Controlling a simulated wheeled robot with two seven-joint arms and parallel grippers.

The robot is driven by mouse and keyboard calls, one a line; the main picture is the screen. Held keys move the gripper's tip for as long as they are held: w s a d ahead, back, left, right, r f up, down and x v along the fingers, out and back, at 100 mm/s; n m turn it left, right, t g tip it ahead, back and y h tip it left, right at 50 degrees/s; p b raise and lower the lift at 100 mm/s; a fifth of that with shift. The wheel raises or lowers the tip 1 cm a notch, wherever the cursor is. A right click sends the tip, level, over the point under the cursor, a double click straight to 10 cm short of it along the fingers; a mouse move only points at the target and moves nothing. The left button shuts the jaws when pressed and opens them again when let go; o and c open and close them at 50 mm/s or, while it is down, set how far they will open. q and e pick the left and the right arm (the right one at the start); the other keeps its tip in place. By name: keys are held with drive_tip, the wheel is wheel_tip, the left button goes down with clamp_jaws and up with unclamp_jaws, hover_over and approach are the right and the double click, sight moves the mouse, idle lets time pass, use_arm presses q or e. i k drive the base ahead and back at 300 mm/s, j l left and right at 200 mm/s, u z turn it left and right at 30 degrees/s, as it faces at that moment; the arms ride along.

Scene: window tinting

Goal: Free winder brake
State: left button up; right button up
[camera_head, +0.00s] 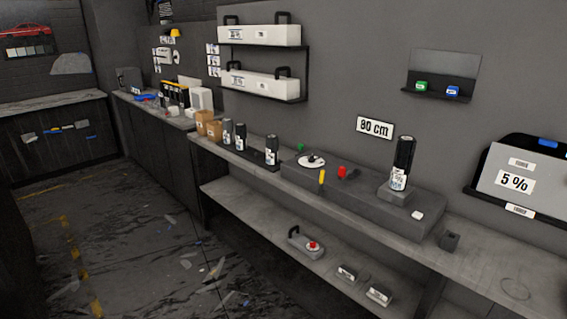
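A long grey block (369,196), which looks like the winder, sits on the workbench. On it are a white disc with a dark crank-like piece (311,160), an upright yellow handle (322,178), a red knob-like part (343,172) and a small green knob (301,147). A black roll with a white label (402,164) stands upright at its right end. I cannot tell for sure which part is the brake. Neither of my grippers is in view.
An "80 cm" sign (375,128) hangs above the block. Several black rolls (241,138) stand to its left. A "5 %" panel (515,182) is at far right. The lower shelf (262,214) holds a device with a red button (312,246). Scraps litter the open floor (130,235).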

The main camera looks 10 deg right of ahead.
sight(322, 172)
drive_tip(key=i+j+z, duration=0.65)
drive_tip(key=i+j, duration=0.15)
drive_tip(key=i+j+z, duration=0.35)
drive_tip(key=j, duration=0.25)
drive_tip(key=z, duration=0.4)
drive_tip(key=i+j+u, duration=0.25)
drive_tip(key=i, duration=0.2)
drive_tip(key=i+j+u, duration=0.3)
drive_tip(key=i, duration=0.2)
